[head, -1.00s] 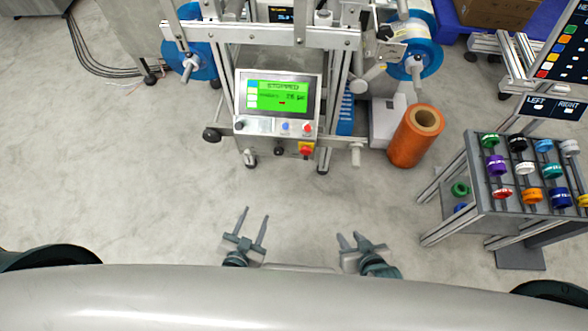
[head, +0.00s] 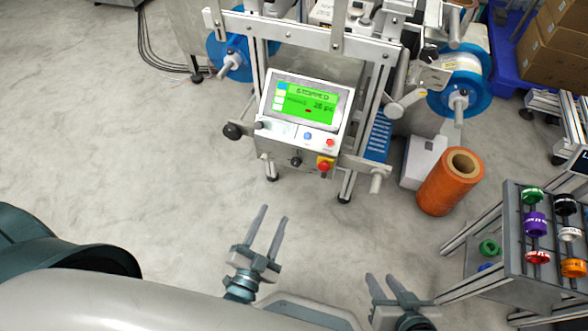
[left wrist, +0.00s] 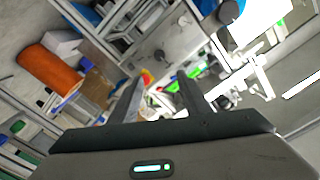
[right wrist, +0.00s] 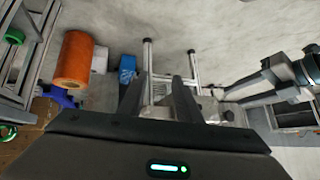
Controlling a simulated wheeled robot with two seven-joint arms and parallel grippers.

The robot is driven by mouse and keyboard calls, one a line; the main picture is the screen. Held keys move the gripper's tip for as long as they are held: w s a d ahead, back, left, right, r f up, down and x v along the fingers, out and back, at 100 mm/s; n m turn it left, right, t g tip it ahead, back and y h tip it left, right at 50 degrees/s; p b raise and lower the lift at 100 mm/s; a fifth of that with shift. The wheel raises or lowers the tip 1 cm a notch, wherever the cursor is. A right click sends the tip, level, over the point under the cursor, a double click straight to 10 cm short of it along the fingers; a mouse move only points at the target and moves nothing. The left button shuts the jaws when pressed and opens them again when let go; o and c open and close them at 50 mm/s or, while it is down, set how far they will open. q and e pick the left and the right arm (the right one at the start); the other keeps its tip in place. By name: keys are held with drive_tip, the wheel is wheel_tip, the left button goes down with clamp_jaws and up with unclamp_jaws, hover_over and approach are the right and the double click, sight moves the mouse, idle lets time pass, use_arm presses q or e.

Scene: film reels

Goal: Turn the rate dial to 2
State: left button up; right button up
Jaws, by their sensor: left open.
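The control panel (head: 304,111) of the machine has a green screen reading "STOPPED". A dark knob (head: 259,126) sits at its lower left, beside a blue button (head: 308,136) and a red button (head: 330,142). Another black knob (head: 296,161) is below the panel, left of a red stop button on yellow (head: 324,166). I cannot tell which knob is the rate dial; no dial numbers are legible. My left gripper (head: 274,214) is open and empty, apart from the panel and nearer me. My right gripper (head: 381,277) is open and empty, farther right and lower in view.
An orange roll (head: 448,186) stands on the floor right of the machine. A rack with coloured rolls (head: 510,235) is at the right. Blue reels (head: 462,92) are on the machine. Machine feet and side handles stick out below the panel. Bare floor lies between my grippers and the machine.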

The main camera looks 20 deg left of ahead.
use_arm(q)
approach(295, 164)
drive_tip(key=w, duration=0.3)
drive_tip(key=w+b, duration=0.1)
drive_tip(key=w, duration=0.3)
drive_tip(key=shift+d, duration=0.2)
drive_tip(key=shift+w, duration=0.5)
use_arm(e)
drive_tip(key=shift+w+a+r+t+y, duration=0.2)
drive_tip(key=shift+w+a+r+t, duration=0.3)
drive_tip(key=shift+w+r+t, duration=0.25)
drive_tip(key=shift+w+a+r+t+y, duration=0.2)
drive_tip(key=shift+w+a+r+t, duration=0.3)
drive_tip(key=shift+w+r, duration=0.35)
drive_tip(key=shift+f, duration=0.1)
use_arm(q)
drive_tip(key=c, duration=1)
drive_tip(key=shift+c, duration=0.2)
use_arm(e)
drive_tip(key=shift+d, duration=0.1)
